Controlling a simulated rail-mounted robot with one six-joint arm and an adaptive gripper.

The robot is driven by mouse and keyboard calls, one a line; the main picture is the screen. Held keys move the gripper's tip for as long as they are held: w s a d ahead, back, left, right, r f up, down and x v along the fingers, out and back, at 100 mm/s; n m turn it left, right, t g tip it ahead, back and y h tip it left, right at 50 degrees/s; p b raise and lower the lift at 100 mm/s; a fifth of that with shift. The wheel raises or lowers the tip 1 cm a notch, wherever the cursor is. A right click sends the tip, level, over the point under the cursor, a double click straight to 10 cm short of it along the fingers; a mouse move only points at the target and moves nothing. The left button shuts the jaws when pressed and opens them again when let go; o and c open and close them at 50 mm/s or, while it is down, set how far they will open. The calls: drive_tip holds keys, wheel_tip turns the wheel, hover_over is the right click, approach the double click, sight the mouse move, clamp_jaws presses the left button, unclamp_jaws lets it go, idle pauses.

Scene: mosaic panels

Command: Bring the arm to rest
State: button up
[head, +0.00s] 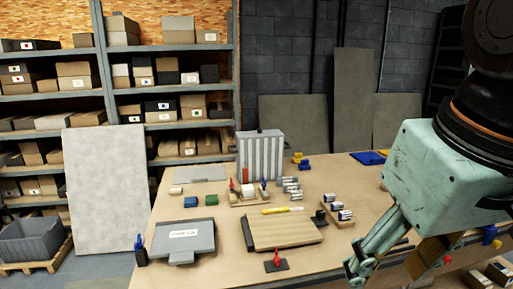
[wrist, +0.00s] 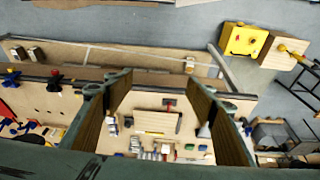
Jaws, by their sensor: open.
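My gripper (head: 395,262) hangs at the right of the head view, over the front right part of the table (head: 215,265). Its green housing and dark arm link fill the upper right. In the wrist view my gripper (wrist: 160,85) shows two brown-faced fingers spread wide apart, with nothing between them. Table and small items show in the gap, farther below. The head view's frame edge cuts off part of the arm.
Shelves (head: 165,91) with boxes stand behind. A yellow box (wrist: 243,40) stands on the floor.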

drive_tip(key=s+d+f+m+b, duration=0.1)
drive_tip(key=s+f, duration=0.2)
drive_tip(key=s, duration=0.2)
drive_tip(key=shift+s+d+m+t, duration=0.15)
drive_tip(key=shift+d+m+t, duration=0.15)
idle(1.0)
